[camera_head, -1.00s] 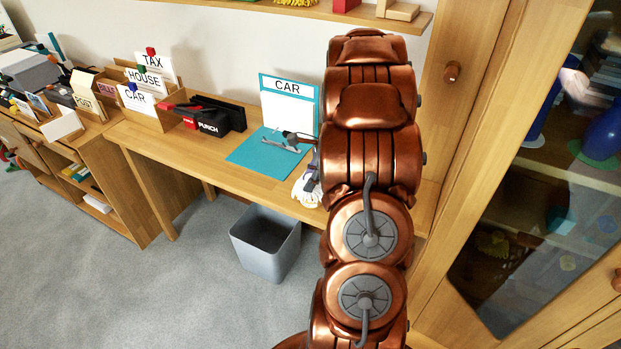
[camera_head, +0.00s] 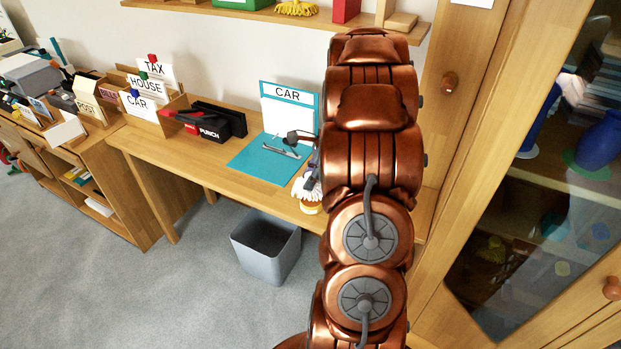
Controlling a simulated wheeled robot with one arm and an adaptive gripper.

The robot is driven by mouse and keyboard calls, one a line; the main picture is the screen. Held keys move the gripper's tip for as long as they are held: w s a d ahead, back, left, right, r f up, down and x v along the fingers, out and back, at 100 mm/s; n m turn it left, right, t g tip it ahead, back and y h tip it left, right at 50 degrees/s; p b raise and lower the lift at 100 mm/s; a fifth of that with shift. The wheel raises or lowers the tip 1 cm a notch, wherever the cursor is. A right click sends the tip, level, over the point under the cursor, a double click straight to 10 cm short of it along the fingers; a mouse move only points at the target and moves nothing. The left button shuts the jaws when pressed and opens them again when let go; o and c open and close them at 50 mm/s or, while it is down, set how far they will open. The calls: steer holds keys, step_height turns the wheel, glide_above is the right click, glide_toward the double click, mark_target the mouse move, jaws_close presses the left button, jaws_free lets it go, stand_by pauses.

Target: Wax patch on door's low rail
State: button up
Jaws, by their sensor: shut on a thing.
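A wooden cabinet door with a dark glass pane (camera_head: 545,235) stands at the right. Its pale wooden low rail (camera_head: 560,312) runs along the bottom of the glass and is partly cut off by the frame edge. I cannot make out a wax patch on it. My copper arm rises through the middle of the view. It hides my gripper, so I cannot see the jaws or anything in them. A small dark piece shows at the arm's left edge over the desk; I cannot tell what it is.
A wooden desk (camera_head: 185,165) carries a teal mat (camera_head: 262,168), a CAR sign (camera_head: 288,93) and a black punch box (camera_head: 215,121). A white and yellow item (camera_head: 308,195) lies beside my arm. A grey bin (camera_head: 268,247) stands below. Carpet at the lower left is clear.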

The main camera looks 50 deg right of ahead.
mark_target(309, 175)
steer(key=shift+r+p, duration=1.15)
steer(key=shift+r, duration=0.7)
steer(key=shift+w, duration=0.1)
